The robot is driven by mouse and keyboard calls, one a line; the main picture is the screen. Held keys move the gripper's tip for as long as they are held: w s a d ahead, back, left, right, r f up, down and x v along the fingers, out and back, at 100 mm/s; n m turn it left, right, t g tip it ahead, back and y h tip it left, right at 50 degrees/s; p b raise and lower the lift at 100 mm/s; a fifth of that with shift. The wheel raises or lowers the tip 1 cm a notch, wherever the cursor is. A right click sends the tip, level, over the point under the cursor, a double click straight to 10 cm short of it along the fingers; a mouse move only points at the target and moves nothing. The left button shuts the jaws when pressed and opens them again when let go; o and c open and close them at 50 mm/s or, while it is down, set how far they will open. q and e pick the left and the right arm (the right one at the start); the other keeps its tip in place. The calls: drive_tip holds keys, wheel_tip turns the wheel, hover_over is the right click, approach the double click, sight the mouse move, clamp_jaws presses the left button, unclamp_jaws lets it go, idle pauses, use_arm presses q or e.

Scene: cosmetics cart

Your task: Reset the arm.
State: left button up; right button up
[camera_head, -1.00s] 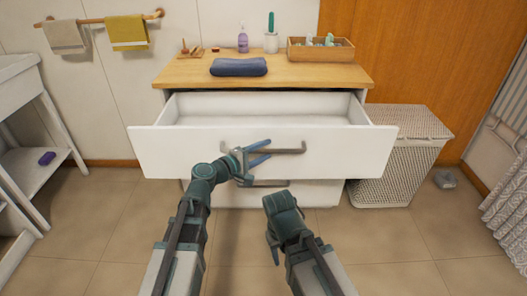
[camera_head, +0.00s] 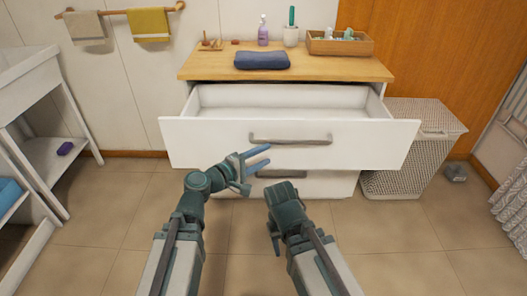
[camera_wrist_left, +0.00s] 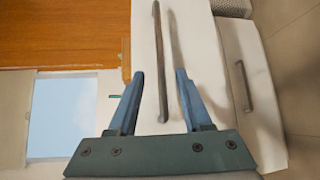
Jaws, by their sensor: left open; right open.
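My left gripper (camera_head: 268,156) is open and empty in front of the white cabinet, just below the handle of the pulled-out top drawer. The grey bar handle (camera_head: 290,140) is clear of the fingers in the head view. In the left wrist view the two blue fingers (camera_wrist_left: 160,76) are spread, and the handle (camera_wrist_left: 160,60) appears between them, farther ahead. The top drawer (camera_head: 205,140) stands open, and its visible inside looks empty. My right gripper (camera_head: 273,238) is lower, over the floor, pointing down. Its fingers are mostly hidden by its own wrist.
A lower drawer handle (camera_head: 282,174) is behind my left gripper. A wicker hamper (camera_head: 400,182) stands right of the cabinet, and a white shelf stand (camera_head: 45,150) is at left. The wooden cabinet top (camera_head: 215,68) holds a folded blue towel (camera_head: 262,60). Floor between is clear.

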use_arm(q)
drive_tip(key=shift+s+a, duration=0.3)
drive_tip(key=shift+s, duration=0.05)
use_arm(e)
drive_tip(key=shift+s+a, duration=0.25)
use_arm(q)
drive_tip(key=s+a+f+m+g+y, duration=0.2)
drive_tip(key=s+f+m+g+y, duration=0.15)
drive_tip(key=f, duration=0.35)
drive_tip(key=s+a+f+m+g+y, duration=0.2)
drive_tip(key=s+f+m+g, duration=0.15)
drive_tip(key=f, duration=0.25)
drive_tip(key=s+a+f+m+g+y, duration=0.2)
drive_tip(key=s+a+f+y, duration=0.1)
drive_tip(key=a, duration=0.3)
drive_tip(key=s+a+f+m+g+y, duration=0.2)
drive_tip(key=s+a+f+y, duration=0.1)
drive_tip(key=a+y, duration=0.15)
drive_tip(key=s+d+m, duration=0.3)
drive_tip(key=s+d, duration=0.2)
drive_tip(key=d, duration=0.4)
wheel_tip(320, 180, up, 28)
drive_tip(key=p, duration=2.7)
drive_tip(key=shift+g+p, duration=0.3)
drive_tip(key=shift+p, duration=0.05)
use_arm(e)
wheel_tip(320, 180, up, 28)
